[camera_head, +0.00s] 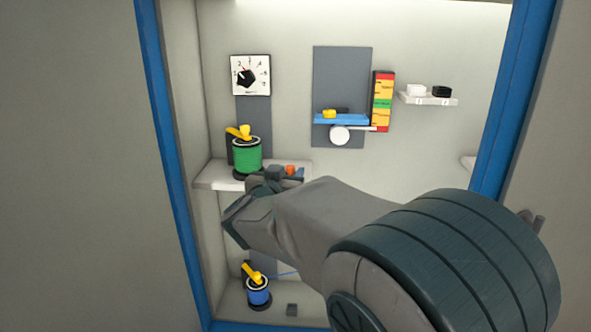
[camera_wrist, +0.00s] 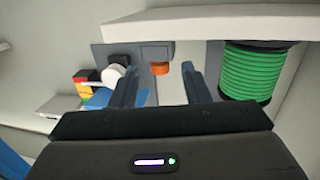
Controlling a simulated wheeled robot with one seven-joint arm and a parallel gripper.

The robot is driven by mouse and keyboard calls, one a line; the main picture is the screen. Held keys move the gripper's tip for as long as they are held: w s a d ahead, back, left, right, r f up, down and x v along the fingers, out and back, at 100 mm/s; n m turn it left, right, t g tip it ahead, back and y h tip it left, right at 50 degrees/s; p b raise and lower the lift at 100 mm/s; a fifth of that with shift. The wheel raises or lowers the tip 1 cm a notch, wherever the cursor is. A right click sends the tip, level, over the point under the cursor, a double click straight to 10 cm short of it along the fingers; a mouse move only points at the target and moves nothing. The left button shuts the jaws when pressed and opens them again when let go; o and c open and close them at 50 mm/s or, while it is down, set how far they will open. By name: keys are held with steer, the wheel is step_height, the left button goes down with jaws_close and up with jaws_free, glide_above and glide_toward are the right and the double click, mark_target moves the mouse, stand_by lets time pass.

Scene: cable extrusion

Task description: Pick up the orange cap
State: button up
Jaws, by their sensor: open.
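The orange cap (camera_head: 290,169) shows as a small orange piece just beyond my gripper in the head view, near the right end of the shelf with the green spool. In the wrist view, which looks upside down, the orange cap (camera_wrist: 160,68) is joined to or against a small grey block (camera_wrist: 156,50). My gripper (camera_wrist: 161,72) is open, with one finger on each side of the cap in the picture. The cap appears to lie ahead of the fingertips, and I see no contact. My gripper (camera_head: 272,178) is partly hidden by my arm in the head view.
A green spool (camera_head: 247,155) with a yellow handle stands on the shelf (camera_head: 215,173), close beside my gripper. A blue spool (camera_head: 258,292) is below. A blue tray (camera_head: 341,119), a striped gauge (camera_head: 383,100) and a small shelf (camera_head: 428,99) are at right.

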mark_target(289, 169)
steer(key=x, duration=0.3)
steer(key=shift+w, duration=0.15)
jaws_close()
steer(key=shift+r, duration=0.1)
step_height(289, 169, up, 4)
steer(key=shift+f, duration=0.1)
steer(key=s+d+r, duration=0.3)
steer(key=d+r, duration=0.4)
steer(key=d, duration=0.4)
steer(key=shift+d+b, duration=0.2)
steer(key=shift+b, duration=0.1)
